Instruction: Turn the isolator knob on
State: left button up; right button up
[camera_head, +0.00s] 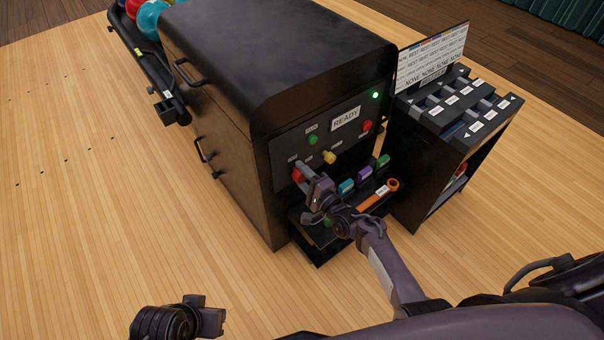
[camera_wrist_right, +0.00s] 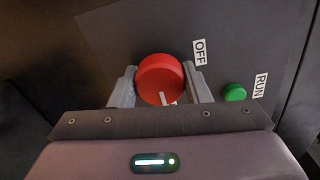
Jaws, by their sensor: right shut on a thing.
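The red isolator knob (camera_wrist_right: 160,76) sits on the dark front panel, with a white mark near its lower edge in the right wrist view. An OFF label (camera_wrist_right: 199,52) is just above and to its right. My right gripper (camera_wrist_right: 160,88) is shut on the knob, one finger on each side. In the head view the red knob (camera_head: 296,175) is partly hidden by my right gripper (camera_head: 304,178). My left gripper (camera_head: 208,316) is low at the left of the head view, away from the machine; its finger gap is unclear.
A green button (camera_wrist_right: 235,92) with a RUN label is right of the knob. The machine (camera_head: 270,60) has a READY sign (camera_head: 346,118), a lit green lamp (camera_head: 375,95) and a yellow knob (camera_head: 329,157). An orange tool (camera_head: 378,196) lies below. A black cabinet (camera_head: 425,165) stands right.

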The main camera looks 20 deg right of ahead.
dwell(0.4)
jog(key=o, duration=1)
jog(key=shift+s+d, duration=0.2)
jog(key=shift+s, duration=0.15)
pick_arm(q)
jog(key=a, duration=0.1)
jog(key=g+p, duration=0.1)
jog(key=s+a+r+p, duration=0.1)
jog(key=shift+a+y, duration=0.35)
jog(key=shift+y, duration=0.05)
pick_arm(e)
jog(key=v, duration=0.7)
